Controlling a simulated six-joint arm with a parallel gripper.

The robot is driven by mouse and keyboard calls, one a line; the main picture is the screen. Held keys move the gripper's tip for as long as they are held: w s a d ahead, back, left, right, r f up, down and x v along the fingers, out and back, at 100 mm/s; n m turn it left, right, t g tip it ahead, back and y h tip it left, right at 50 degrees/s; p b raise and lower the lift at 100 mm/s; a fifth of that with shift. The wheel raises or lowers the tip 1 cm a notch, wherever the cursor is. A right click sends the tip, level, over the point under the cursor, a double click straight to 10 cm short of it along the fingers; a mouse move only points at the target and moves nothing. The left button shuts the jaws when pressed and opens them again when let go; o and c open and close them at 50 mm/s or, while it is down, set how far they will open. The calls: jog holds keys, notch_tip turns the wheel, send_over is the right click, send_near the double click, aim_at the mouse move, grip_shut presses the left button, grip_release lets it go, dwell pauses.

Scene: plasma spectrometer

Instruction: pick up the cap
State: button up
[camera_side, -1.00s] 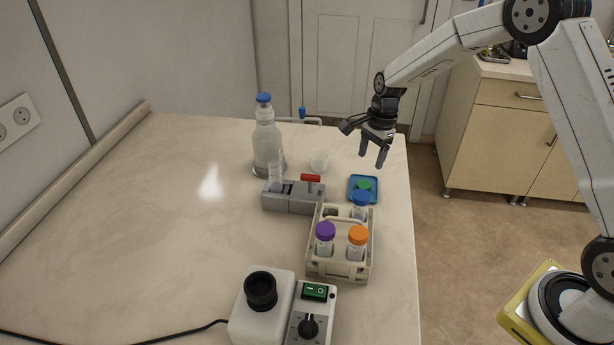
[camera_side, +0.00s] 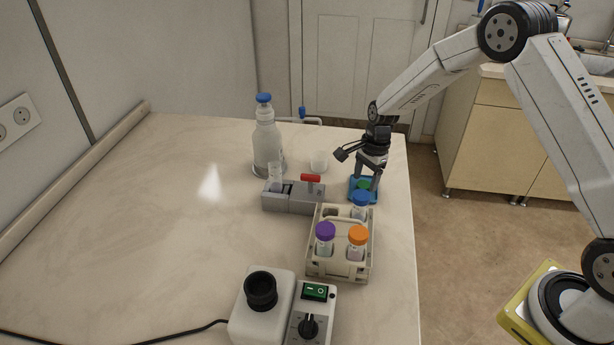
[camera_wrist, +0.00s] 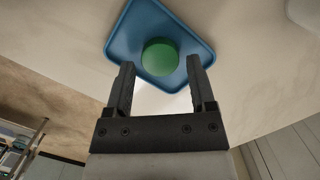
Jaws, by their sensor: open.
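The green cap (camera_wrist: 160,57) lies on a small blue tray (camera_wrist: 128,40) and shows whole in the wrist view. In the side view the cap (camera_side: 363,184) is partly hidden by my gripper, and the tray (camera_side: 356,199) sits near the table's right edge. My gripper (camera_side: 369,182) points down over the tray. In the wrist view its two fingers (camera_wrist: 161,76) are apart, with the cap showing between and just beyond their tips. Nothing is held. I cannot tell the exact height of the fingertips above the tray.
A rack (camera_side: 340,269) with purple, orange and blue capped tubes stands just in front of the tray. A grey device (camera_side: 293,199) with a red handle is to the left. The table's left is clear.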

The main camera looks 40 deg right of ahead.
jog(key=shift+f, duration=0.55)
jog(key=shift+c, duration=0.2)
grip_shut()
